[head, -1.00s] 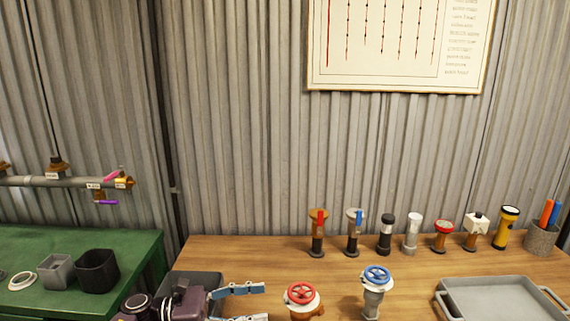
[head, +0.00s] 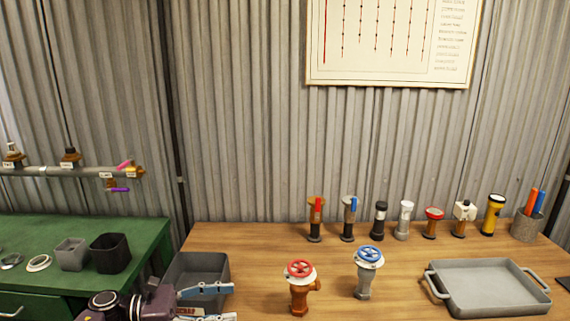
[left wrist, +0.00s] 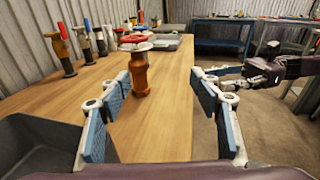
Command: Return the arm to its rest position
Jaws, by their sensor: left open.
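My left gripper (head: 205,304) is open and empty at the near left edge of the wooden table (head: 260,270). Its two blue-padded fingers point to the right in the head view. In the left wrist view the open fingers (left wrist: 172,118) frame the table edge and floor, with nothing between the pads. The red-wheeled orange valve (head: 300,285) stands upright on the table, apart from the fingers; it also shows in the left wrist view (left wrist: 137,68). My right gripper (left wrist: 232,76) appears at the right of the left wrist view, too small to judge its opening.
A grey bin (head: 205,267) stands close beside the left gripper. A blue-wheeled valve (head: 367,270) and a grey tray (head: 485,306) are farther right. Several valves and torches line the back. A green bench (head: 90,235) with cups is at the left.

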